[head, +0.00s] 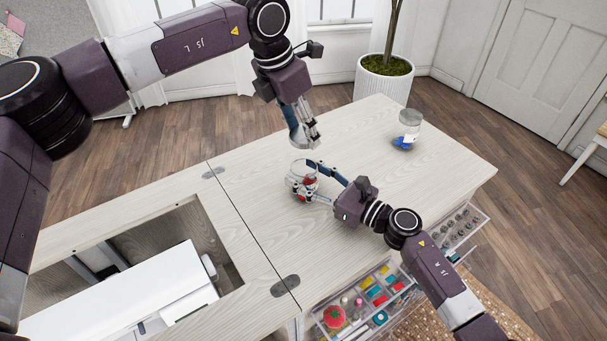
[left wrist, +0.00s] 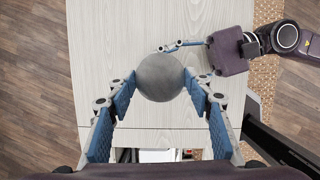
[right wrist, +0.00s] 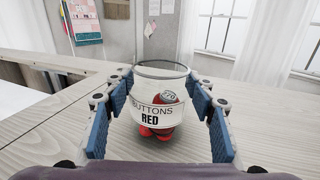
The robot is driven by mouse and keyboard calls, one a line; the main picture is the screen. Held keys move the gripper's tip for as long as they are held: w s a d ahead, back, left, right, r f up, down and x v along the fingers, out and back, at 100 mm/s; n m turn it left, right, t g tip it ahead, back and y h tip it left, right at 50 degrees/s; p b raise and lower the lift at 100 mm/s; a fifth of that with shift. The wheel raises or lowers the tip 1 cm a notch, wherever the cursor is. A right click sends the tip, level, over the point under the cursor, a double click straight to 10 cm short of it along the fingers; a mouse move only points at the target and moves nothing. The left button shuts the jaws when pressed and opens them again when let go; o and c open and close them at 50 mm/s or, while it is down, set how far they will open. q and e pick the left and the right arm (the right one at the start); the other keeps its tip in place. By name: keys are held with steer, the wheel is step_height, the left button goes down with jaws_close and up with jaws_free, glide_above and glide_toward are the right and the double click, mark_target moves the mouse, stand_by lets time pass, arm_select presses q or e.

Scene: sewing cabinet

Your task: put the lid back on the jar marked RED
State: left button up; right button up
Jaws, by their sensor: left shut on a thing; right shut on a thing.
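The jar marked RED (right wrist: 150,119) is clear glass with a label reading "BUTTONS RED" and red buttons inside. It stands upright on the cabinet top, its mouth open, and shows in the head view (head: 303,169). My right gripper (head: 303,188) is shut around its sides; in the right wrist view the fingers (right wrist: 161,103) flank it. My left gripper (head: 307,138) is shut on the round grey lid (left wrist: 160,76) and holds it in the air above the jar. The lid shows edge-tilted in the head view (head: 297,136). In the left wrist view the lid hides the jar.
A second jar with blue contents (head: 408,124) stands at the right rear of the pale cabinet top (head: 260,190). Open drawers (head: 365,300) with sewing things jut from the front. A white sewing machine (head: 130,295) sits in the well at left. The tabletop between the jars is clear.

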mark_target(302, 156)
arm_select(q)
steer(key=shift+f, duration=2.4)
steer(key=shift+f, duration=0.85)
steer(key=shift+f, duration=0.6)
steer(key=m, duration=0.2)
steer(key=m+g, duration=0.1)
steer(key=m, duration=0.3)
steer(key=shift+w+g+h, duration=0.25)
steer(key=shift+g+h, duration=0.05)
steer(key=shift+w+m+g, duration=0.1)
steer(key=shift+m+g, duration=0.4)
steer(key=shift+m, duration=1.25)
steer(key=shift+w+m+g, duration=0.1)
steer(key=shift+m+g, duration=0.4)
steer(key=shift+m, duration=1.25)
steer(key=shift+a, duration=0.1)
